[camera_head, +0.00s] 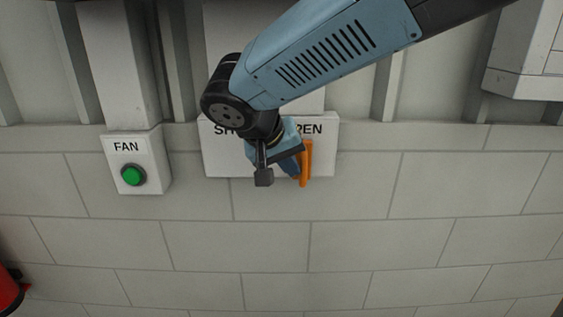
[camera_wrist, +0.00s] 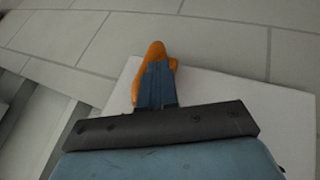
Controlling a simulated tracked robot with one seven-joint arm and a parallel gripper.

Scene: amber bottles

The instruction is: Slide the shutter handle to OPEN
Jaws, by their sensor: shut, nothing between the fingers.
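The orange shutter handle (camera_head: 307,163) stands upright on a white wall panel (camera_head: 325,160), under the partly covered OPEN label at the panel's right side. My gripper (camera_head: 292,169) is shut and empty, just left of the handle, and its blue fingers look close against it. In the wrist view, the handle (camera_wrist: 156,48) shows beyond and on both sides of my closed fingers (camera_wrist: 158,70). Whether they touch it I cannot tell. The label at the panel's left, starting with SH, is mostly hidden behind my wrist, as is the panel's middle.
A grey box labelled FAN with a green button (camera_head: 132,175) is on the wall to the left. A red object (camera_head: 9,291) shows at the lower left edge. A grey cabinet (camera_head: 522,85) is at the upper right. The block wall below the panel is clear.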

